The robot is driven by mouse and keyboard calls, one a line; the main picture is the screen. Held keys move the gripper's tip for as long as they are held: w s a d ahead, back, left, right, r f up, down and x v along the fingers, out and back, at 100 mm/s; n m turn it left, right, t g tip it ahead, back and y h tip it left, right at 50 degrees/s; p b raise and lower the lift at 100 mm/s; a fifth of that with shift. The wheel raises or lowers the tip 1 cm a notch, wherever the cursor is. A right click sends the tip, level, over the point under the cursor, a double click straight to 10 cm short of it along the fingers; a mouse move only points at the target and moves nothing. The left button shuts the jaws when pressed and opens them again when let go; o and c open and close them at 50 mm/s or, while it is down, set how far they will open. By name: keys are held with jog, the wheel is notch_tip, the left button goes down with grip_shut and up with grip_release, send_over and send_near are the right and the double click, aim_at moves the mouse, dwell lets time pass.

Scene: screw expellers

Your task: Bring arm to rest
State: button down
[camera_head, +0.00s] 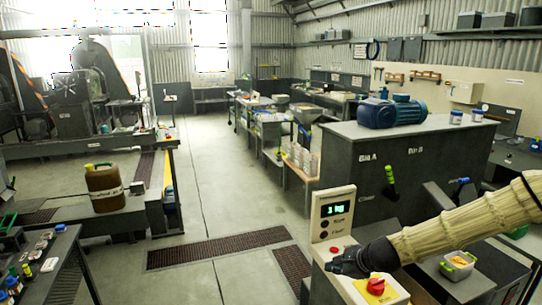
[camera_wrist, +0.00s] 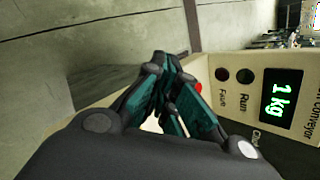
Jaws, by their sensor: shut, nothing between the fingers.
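My gripper (camera_head: 346,265) is at the end of my sleeved arm, which reaches in from the right in the head view. It is in front of the beige control panel (camera_head: 333,207), whose green display reads 1 kg. In the wrist view my gripper (camera_wrist: 163,62) has its dark green finger pads together, with nothing held. The panel (camera_wrist: 228,58) with its display and two dark round buttons is close on the right there. A red knob on a yellow plate (camera_head: 376,286) is just below my gripper in the head view; a bit of red shows beside the fingers in the wrist view.
A grey cabinet (camera_head: 350,150) with a blue motor (camera_head: 390,111) on top stands behind the panel. A container with yellow contents (camera_head: 458,264) is under my arm. A brown jug (camera_head: 104,188) stands at left. The middle floor (camera_head: 215,190) is clear.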

jog(key=shift+n, duration=0.3)
jog(key=f, duration=0.2)
jog(key=s+f, duration=0.1)
jog(key=shift+d+f, duration=0.4)
jog(key=s+a+f+n+g+h+b, duration=0.2)
jog(key=s+f+n+g, duration=0.35)
jog(key=s+f, duration=1.2)
jog(key=s+d+f+n+h+b, duration=0.1)
jog(key=s+f+n, duration=0.3)
jog(key=s, duration=0.5)
jog(key=s+d+f+n+g, duration=0.1)
jog(key=s+f+n, duration=0.3)
jog(key=s, duration=0.5)
jog(key=s+d+f+n+h+b, duration=0.1)
jog(key=s+f+n, duration=0.3)
jog(key=s, duration=0.5)
jog(key=shift+s+d+f+n+g+h+b, duration=0.3)
jog(key=shift+s+d+f+n+g+b, duration=0.1)
jog(key=shift+d+n, duration=0.25)
jog(key=shift+d, duration=0.1)
